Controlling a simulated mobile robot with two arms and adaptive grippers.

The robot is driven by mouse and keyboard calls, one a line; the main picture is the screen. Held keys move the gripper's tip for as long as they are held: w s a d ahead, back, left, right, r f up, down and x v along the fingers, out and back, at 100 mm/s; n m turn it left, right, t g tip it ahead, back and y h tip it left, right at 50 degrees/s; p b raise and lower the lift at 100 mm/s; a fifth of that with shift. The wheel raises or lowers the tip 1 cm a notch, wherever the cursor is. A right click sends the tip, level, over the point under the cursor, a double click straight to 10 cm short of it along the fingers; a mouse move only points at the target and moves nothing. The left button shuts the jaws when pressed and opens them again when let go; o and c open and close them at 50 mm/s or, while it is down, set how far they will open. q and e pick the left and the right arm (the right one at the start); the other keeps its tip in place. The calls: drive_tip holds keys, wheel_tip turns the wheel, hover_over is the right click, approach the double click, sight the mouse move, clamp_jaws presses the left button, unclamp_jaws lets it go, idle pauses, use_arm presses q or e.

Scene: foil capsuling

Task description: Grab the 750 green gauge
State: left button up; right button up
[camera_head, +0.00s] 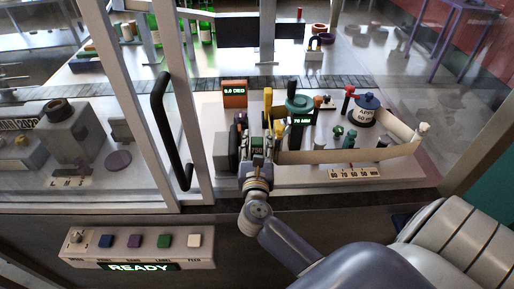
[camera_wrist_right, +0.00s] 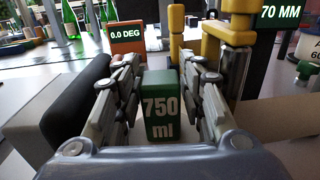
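The green gauge (camera_wrist_right: 161,108) is an upright block marked "750 ml" in the right wrist view. It stands between the two fingers of my right gripper (camera_wrist_right: 160,100), with a narrow gap visible on each side, so the fingers are open around it. In the head view my right gripper (camera_head: 257,160) reaches over the front of the machine deck, and the gauge is mostly hidden by it there. My left gripper is not in view.
An orange "0.0 DEG" display (camera_wrist_right: 127,37) stands behind. A dark roller (camera_wrist_right: 72,97) lies to the left, yellow posts (camera_wrist_right: 228,50) to the right. A beige bar (camera_head: 345,155) runs right of the gripper. An open door with a black handle (camera_head: 170,130) stands left.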

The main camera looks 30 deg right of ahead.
drive_tip(key=c, duration=0.6)
drive_tip(key=shift+r, duration=0.15)
